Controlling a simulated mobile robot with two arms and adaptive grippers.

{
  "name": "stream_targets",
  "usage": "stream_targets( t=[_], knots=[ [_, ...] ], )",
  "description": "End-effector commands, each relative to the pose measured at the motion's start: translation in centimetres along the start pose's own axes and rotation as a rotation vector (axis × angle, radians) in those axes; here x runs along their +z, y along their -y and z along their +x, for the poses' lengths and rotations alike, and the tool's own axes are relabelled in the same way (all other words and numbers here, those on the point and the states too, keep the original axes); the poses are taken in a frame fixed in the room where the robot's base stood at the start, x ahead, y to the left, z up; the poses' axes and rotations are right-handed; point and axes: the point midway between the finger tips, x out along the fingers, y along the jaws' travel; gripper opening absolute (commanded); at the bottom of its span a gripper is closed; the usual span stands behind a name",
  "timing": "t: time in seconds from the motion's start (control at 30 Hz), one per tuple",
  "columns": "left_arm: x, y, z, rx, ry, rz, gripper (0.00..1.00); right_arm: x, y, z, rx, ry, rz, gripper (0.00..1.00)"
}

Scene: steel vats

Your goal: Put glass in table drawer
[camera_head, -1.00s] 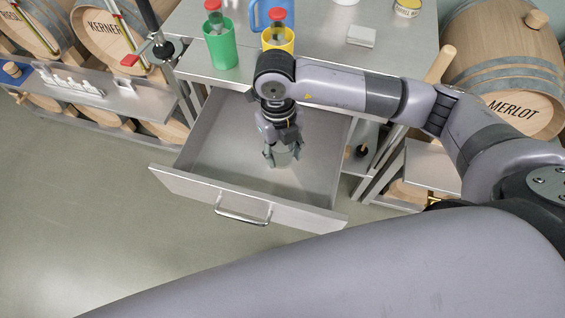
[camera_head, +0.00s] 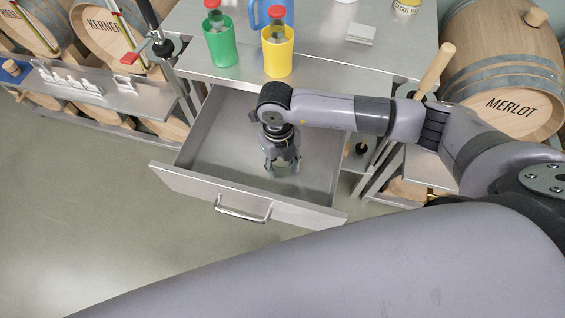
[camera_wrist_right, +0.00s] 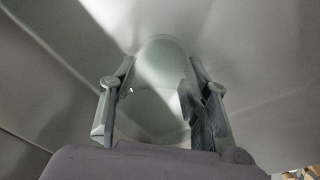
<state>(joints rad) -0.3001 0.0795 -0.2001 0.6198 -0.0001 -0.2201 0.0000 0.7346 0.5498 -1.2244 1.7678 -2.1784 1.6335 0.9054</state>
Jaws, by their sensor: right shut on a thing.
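The table drawer (camera_head: 222,174) is pulled out below the steel table (camera_head: 310,62), with its handle (camera_head: 242,210) at the front. My right gripper (camera_head: 282,170) points down inside the drawer. It is shut on a clear, greenish glass (camera_wrist_right: 160,100), which shows between its two fingers (camera_wrist_right: 158,122) in the right wrist view. In the head view the glass is small and mostly covered by the fingers. I cannot tell whether its base touches the drawer floor. My left gripper is not in view.
On the table stand a green cup (camera_head: 221,45), a yellow cup (camera_head: 278,56), a blue jug (camera_head: 262,10), a white block (camera_head: 361,32) and a can (camera_head: 406,5). Barrels (camera_head: 510,75) stand at the right and left. The drawer around the gripper looks empty.

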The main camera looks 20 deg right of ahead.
Motion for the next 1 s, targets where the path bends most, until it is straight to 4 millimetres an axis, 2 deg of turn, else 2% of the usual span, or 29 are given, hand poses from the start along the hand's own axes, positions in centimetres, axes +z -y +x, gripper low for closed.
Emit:
stream_targets(
  t=[0.33,0.67,0.73,0.83,1.0],
  knots=[
    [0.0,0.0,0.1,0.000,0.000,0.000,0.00,0.0,0.0,0.1,-0.001,0.000,0.001,0.63],
    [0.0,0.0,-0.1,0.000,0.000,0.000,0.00,0.0,0.0,-0.1,0.000,0.000,0.001,0.63],
    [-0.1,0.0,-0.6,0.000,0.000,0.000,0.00,-0.1,0.0,-0.6,0.000,0.000,0.001,0.63],
    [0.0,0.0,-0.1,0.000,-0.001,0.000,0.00,0.1,0.0,-1.8,0.001,0.004,0.001,0.63],
    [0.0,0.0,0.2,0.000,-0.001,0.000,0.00,0.1,0.0,-5.5,0.000,0.006,0.000,0.63]
  ],
)
